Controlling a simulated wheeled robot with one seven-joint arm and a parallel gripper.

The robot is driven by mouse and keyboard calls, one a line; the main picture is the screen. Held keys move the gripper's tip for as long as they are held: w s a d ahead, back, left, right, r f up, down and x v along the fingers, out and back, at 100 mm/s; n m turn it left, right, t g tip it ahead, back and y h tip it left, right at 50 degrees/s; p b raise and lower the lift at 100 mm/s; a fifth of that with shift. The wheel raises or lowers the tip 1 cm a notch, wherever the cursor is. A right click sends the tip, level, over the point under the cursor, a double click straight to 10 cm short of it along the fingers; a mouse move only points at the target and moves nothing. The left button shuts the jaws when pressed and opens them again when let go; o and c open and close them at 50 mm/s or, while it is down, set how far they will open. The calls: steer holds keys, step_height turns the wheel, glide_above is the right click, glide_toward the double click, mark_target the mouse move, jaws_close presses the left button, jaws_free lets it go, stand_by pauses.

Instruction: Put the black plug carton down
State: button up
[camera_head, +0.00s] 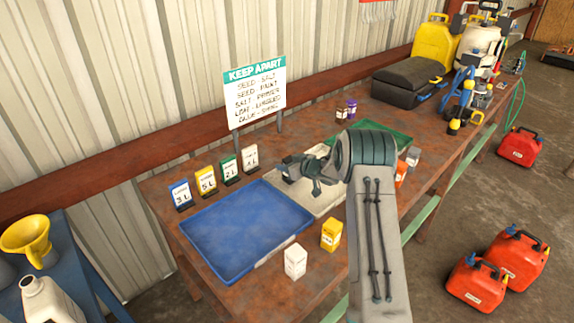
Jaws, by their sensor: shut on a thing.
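My gripper (301,172) is over the beige board or tray (326,203) in the middle of the rusty bench (215,289). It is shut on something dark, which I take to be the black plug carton. The carton blends with the dark fingers, so I cannot make out its outline, its tilt or whether it touches the surface below. A blue tray (240,225) lies left of the gripper and looks empty. A green tray (392,137) lies behind my arm and is partly hidden by it.
A white carton (295,261) and a yellow carton (331,234) stand by the front edge. Orange (401,172) and grey cartons (413,157) stand right of my arm. Several number cards (206,182) and a "KEEP APART" sign (258,92) stand along the back.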

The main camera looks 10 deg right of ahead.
steer(key=shift+f, duration=0.15)
steer(key=o, duration=1)
